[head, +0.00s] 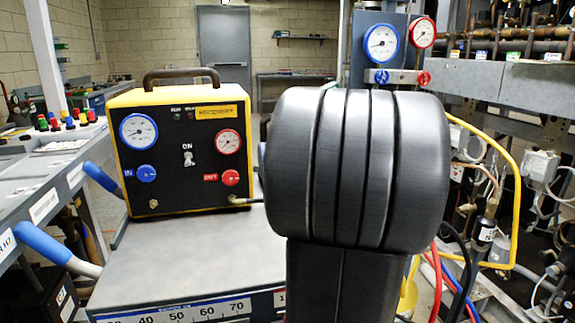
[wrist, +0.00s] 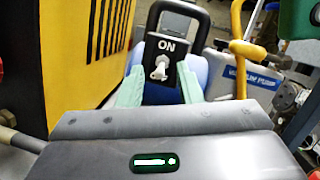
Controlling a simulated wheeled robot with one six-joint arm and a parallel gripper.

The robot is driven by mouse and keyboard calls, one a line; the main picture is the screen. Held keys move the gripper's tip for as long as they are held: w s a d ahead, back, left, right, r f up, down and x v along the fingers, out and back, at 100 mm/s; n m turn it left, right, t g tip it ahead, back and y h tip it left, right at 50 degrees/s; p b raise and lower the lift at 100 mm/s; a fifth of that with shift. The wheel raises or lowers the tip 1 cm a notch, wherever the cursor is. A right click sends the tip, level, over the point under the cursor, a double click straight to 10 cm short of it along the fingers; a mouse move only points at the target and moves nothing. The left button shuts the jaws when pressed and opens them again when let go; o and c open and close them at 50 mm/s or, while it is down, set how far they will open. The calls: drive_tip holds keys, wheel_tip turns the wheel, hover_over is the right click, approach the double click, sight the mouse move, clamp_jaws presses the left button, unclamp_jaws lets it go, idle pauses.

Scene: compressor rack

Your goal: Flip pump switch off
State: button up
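The pump switch (wrist: 160,69) is a small silver toggle on a black plate marked ON, seen in the wrist view. I cannot tell for sure which way its lever tilts. The plate sits on a blue pump body (wrist: 197,68) below a black handle, and a label reading VACUUM PUMP (wrist: 250,77) shows to the right. My gripper (wrist: 160,74) is open, with one pale green finger on each side of the switch plate. Nothing is seen held between the fingers, and I cannot tell if they touch the plate. In the head view my arm hides the pump and gripper.
A yellow and black machine (head: 182,150) with two gauges and its own ON toggle (head: 188,158) stands on a grey cart top (head: 190,255). It is close on the left in the wrist view. A yellow hose (wrist: 238,60) rises right of the pump. Piping fills the right side.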

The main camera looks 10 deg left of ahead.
drive_tip(key=shift+s, duration=0.1)
drive_tip(key=p+v, duration=0.1)
drive_tip(key=v, duration=0.4)
drive_tip(key=r+v, duration=0.1)
drive_tip(key=v, duration=0.5)
drive_tip(key=r+p+v, duration=0.1)
drive_tip(key=v, duration=0.4)
drive_tip(key=shift+s+d+r+p, duration=0.2)
drive_tip(key=shift+s+d+p, duration=0.15)
drive_tip(key=shift+s, duration=0.15)
drive_tip(key=shift+a, duration=0.1)
drive_tip(key=f+b+x, duration=0.2)
drive_tip(key=x, duration=1.4)
drive_tip(key=shift+w+a+f+b, duration=0.15)
drive_tip(key=shift+w+a+b, duration=0.15)
drive_tip(key=shift+w, duration=0.3)
drive_tip(key=shift+s+d, duration=0.1)
